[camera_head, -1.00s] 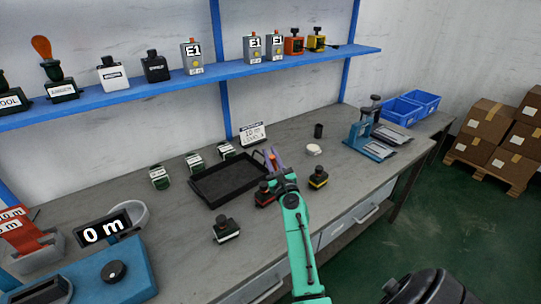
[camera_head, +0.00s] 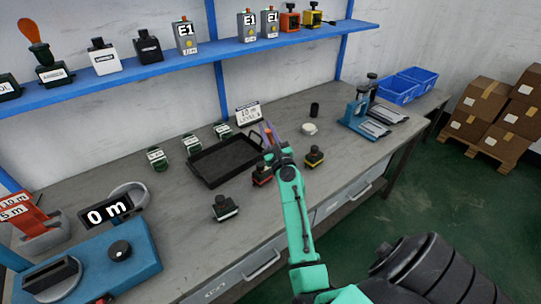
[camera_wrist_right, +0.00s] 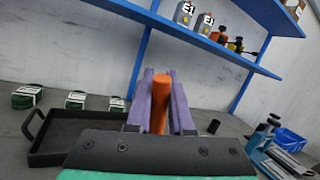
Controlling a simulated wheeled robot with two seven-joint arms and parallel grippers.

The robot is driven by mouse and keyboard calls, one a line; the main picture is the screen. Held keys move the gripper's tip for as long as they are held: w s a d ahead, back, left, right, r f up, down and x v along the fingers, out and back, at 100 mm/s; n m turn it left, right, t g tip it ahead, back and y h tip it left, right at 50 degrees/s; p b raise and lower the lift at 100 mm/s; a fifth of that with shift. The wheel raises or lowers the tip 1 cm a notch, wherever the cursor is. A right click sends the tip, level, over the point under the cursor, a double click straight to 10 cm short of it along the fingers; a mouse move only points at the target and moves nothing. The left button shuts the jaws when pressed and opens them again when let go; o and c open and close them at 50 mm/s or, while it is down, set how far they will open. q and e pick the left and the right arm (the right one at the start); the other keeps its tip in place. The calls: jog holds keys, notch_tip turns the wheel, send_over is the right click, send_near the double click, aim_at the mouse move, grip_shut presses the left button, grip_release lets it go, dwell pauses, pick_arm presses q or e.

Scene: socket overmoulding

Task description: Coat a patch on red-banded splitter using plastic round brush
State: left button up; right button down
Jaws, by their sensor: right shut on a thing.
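The red-banded splitter (camera_head: 262,178) is a small dark block with a red band. It sits on the grey bench just right of the black tray, partly behind my right arm. My right gripper (camera_head: 268,137) is above and behind it, its purple fingers shut on an orange handle. In the right wrist view the orange handle (camera_wrist_right: 160,103) stands between the fingers (camera_wrist_right: 161,90); I take it to be the plastic round brush, but its bristles are hidden. I cannot tell whether the brush touches the splitter. My left gripper is not in view.
A yellow-banded block (camera_head: 314,157) stands right of the splitter and another dark block (camera_head: 224,208) nearer the front left. The black tray (camera_head: 205,180) lies left. A white round piece (camera_head: 310,129) and black cup (camera_head: 315,109) are behind.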

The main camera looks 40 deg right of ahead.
jog(key=d+m+b, duration=0.1)
jog(key=d+f+m+b, duration=0.1)
jog(key=b, duration=0.1)
jog(key=w+d+f+m+t+b, duration=0.1)
jog(key=b, duration=0.1)
jog(key=shift+d+m, duration=0.3)
jog(key=shift+m, duration=0.1)
